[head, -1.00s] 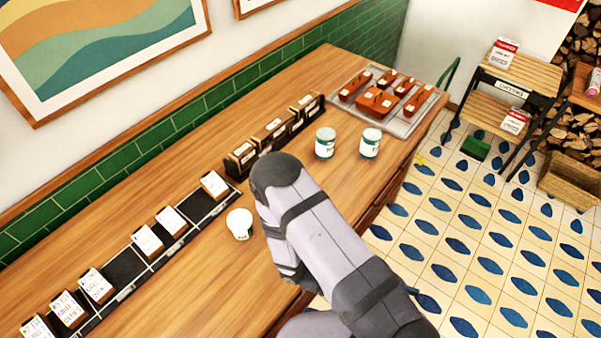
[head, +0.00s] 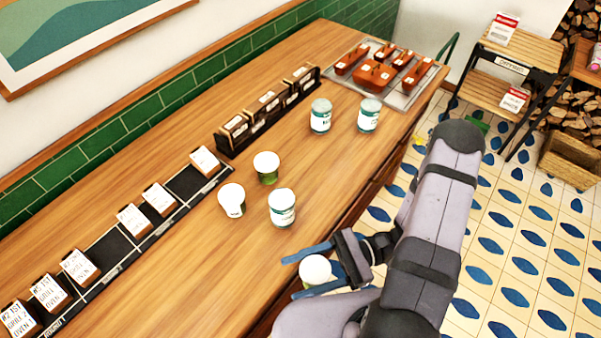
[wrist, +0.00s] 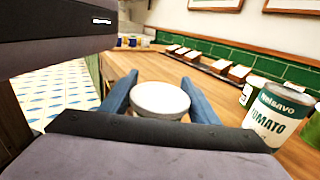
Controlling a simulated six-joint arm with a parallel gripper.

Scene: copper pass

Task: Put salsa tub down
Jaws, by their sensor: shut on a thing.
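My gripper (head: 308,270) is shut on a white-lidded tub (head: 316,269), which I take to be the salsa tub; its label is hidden. The tub is upright or nearly so, near the counter's front edge. I cannot tell whether its base touches the wood. In the wrist view its pale round lid (wrist: 161,99) sits between my two blue fingers (wrist: 160,104). A white and teal can (head: 282,208) stands on the counter behind and left of my gripper. Behind it are a green, white-lidded tub (head: 266,168) and another white-lidded tub (head: 231,200).
Two teal-labelled cans (head: 321,116) (head: 369,115) stand farther back, before a metal tray (head: 418,92) of copper-coloured pans. A black rail (head: 98,250) with cards and a dark card holder (head: 236,135) line the wall side. A TOMATO can (wrist: 272,116) is close on the wrist view's right.

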